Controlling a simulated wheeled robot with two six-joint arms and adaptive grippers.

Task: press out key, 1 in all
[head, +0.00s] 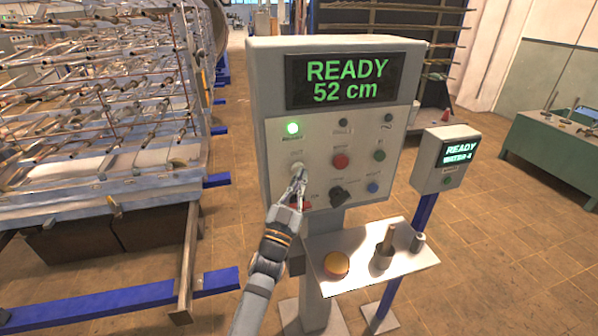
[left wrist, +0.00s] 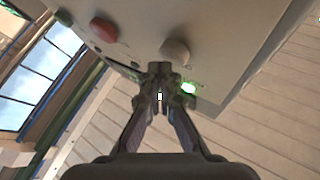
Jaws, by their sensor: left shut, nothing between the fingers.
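The out key is a pale round button (head: 296,167) on the left of the grey control panel (head: 272,225), under a small label that seems to read OUT. In the left wrist view the pale button (left wrist: 175,52) stands out from the panel just beyond my fingertips. My left gripper (head: 300,177) is shut and empty, its tips in front of the key's lower edge. The closed tips also show in the left wrist view (left wrist: 160,70). I cannot tell whether they touch the key. The panel's display (head: 347,81) reads READY 52 cm. My right gripper is not in view.
A lit green lamp (head: 292,128) sits above the key. A red button (head: 340,161), black knob (head: 340,196), green button (head: 379,155) and blue button (head: 373,187) are nearby. A smaller display box (head: 447,158) stands right.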

